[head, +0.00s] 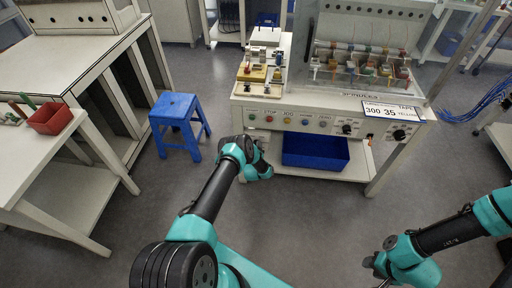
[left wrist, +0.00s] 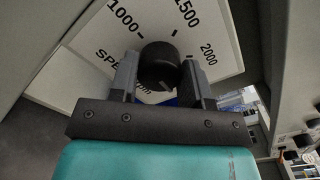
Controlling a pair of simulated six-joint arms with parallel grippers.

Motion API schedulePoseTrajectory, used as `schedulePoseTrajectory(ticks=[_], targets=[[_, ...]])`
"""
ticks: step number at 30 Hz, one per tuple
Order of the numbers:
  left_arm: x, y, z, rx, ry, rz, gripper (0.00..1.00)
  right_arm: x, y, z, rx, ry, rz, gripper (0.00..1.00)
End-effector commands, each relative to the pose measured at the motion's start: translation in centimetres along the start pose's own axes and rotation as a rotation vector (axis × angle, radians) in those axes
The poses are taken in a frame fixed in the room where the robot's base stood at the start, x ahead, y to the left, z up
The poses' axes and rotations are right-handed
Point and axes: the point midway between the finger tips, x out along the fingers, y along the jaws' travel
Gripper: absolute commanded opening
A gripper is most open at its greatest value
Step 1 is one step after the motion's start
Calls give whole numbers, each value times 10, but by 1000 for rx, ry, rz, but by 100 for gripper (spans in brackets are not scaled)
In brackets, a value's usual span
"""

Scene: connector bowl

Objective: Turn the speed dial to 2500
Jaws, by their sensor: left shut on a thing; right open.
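The speed dial is a round black knob (left wrist: 158,64) on a white scale plate (left wrist: 222,28) in the left wrist view. The numbers 1000, 1500 and 2000 show around it; the rest of the scale is hidden behind my gripper or out of frame. My left gripper (left wrist: 158,80) is shut on the knob, a finger on each side. Where the knob points is not clear. In the head view my left gripper (head: 262,148) is at the left end of the machine's front, and its arm hides this dial. My right gripper (head: 376,268) is open and empty at the lower right.
The white machine (head: 340,103) has buttons and two more black knobs on its front panel. A blue bin (head: 315,153) sits on its lower shelf. A blue stool (head: 176,112) and a side table with a red bin (head: 49,118) stand left. The floor between my arms is clear.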

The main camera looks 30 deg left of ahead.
Motion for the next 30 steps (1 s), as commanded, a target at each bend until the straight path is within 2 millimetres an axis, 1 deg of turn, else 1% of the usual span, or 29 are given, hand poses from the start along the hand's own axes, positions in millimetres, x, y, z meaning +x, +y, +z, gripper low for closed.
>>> schedulePoseTrajectory(ticks=[11, 12, 20, 30], targets=[[0, 0, 0, 8, 0, -1, 20, 0, 0, 0, 0, 0, 0, 43], [0, 0, 0, 8, 0, -1, 45, 0, 0, 0, 0, 0, 0, 43], [0, 0, 0, 7, 0, -1, 69, 0, 0, 0, 0, 0, 0, 43], [-2, 0, 0, 7, 0, 0, 69, 0, 0, 0, 0, 0, 0, 43]])
